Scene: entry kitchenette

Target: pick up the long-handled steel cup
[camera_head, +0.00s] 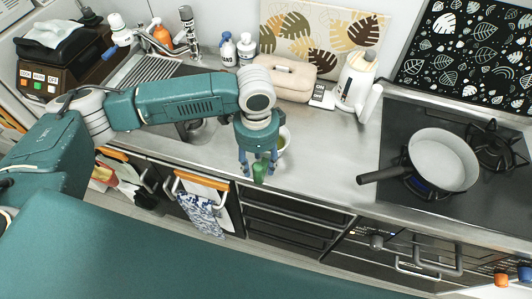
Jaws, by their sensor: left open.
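A small round cup (287,141) with a pale rim and a greenish inside stands on the steel counter near its front edge. It is partly hidden behind my left gripper, so I cannot tell whether it is the long-handled steel cup, and I see no clear long handle. My left gripper (258,171) points down just left of and in front of this cup. Its bluish fingers are apart. A dark green piece shows between them; I cannot tell whether it is a handle or part of the gripper. My right gripper is not in view.
A pan (445,158) sits on the dark hob at the right, its handle pointing left. A beige box (280,77), a white dispenser (355,80) and bottles (228,50) stand along the back. The counter between cup and hob is clear.

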